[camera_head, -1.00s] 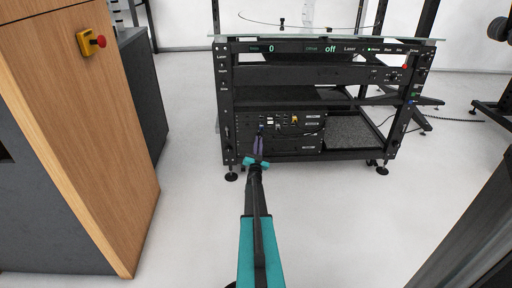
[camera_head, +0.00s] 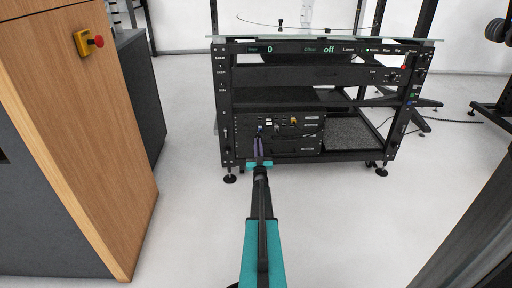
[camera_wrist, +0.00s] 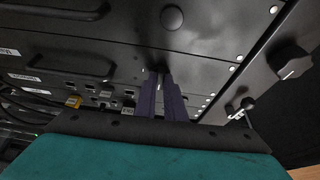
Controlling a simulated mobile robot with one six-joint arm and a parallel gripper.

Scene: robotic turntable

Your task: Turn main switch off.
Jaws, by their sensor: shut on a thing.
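My gripper (camera_head: 258,136) reaches the left part of the black equipment panel (camera_head: 284,145) low in the rack. In the wrist view its two purple fingers (camera_wrist: 161,76) stand close together with their tips at the panel face. They are shut on a small dark part, which I take to be the main switch; the tips hide most of it, and its on or off position cannot be read. The teal gripper body fills the bottom of the wrist view.
Cable plugs and sockets (camera_wrist: 75,100) sit close to the left of the fingers in the wrist view. A dark knob (camera_wrist: 291,62) sticks out at the right. A wooden cabinet (camera_head: 85,130) with a red emergency button (camera_head: 97,41) stands left. The pale floor between is clear.

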